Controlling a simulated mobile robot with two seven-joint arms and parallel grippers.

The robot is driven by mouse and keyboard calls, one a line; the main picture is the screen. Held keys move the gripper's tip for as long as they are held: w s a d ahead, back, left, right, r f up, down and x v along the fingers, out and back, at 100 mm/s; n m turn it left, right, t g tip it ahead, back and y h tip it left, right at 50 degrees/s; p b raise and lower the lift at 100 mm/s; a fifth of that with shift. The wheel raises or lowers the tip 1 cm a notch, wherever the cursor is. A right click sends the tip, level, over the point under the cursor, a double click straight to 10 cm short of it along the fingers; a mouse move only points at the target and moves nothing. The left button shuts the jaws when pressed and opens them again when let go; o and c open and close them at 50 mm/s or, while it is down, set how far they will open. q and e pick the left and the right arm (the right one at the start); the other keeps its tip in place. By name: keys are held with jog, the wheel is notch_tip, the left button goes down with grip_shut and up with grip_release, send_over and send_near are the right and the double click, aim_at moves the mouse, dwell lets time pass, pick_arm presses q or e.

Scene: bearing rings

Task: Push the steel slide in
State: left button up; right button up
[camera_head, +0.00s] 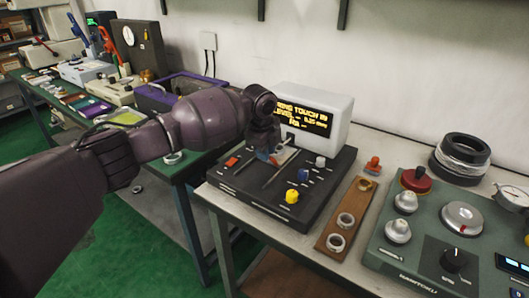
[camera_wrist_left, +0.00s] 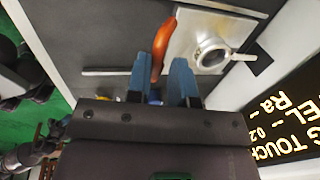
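The steel slide appears to be the pale square plate (camera_wrist_left: 178,52) in the left wrist view, with a metal ring (camera_wrist_left: 211,54) on it. In the head view the plate (camera_head: 286,155) is partly hidden by my left gripper. My left gripper (camera_head: 268,155) is over the dark instrument base, pointing down. Its two blue fingers (camera_wrist_left: 160,82) are apart in the wrist view. A curved orange piece (camera_wrist_left: 160,45) runs along the plate's edge, its lower end between the fingers in the picture; contact cannot be told. My right gripper is not in view.
A white display box (camera_head: 317,115) stands behind the dark base (camera_head: 262,205), which carries several knobs, including a yellow one (camera_head: 292,196). A wooden strip with rings (camera_head: 335,241) and a green control panel (camera_head: 405,258) lie to the right. A purple crate (camera_head: 155,100) is left.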

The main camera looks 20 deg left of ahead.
pick_arm(q)
jog(key=shift+o, duration=1.4)
jog(key=shift+w, duration=0.15)
jog(key=shift+r, duration=0.4)
notch_tip(320, 180, up, 10)
jog(key=s+p, duration=0.2)
jog(key=shift+a, duration=0.3)
jog(key=shift+f, duration=0.1)
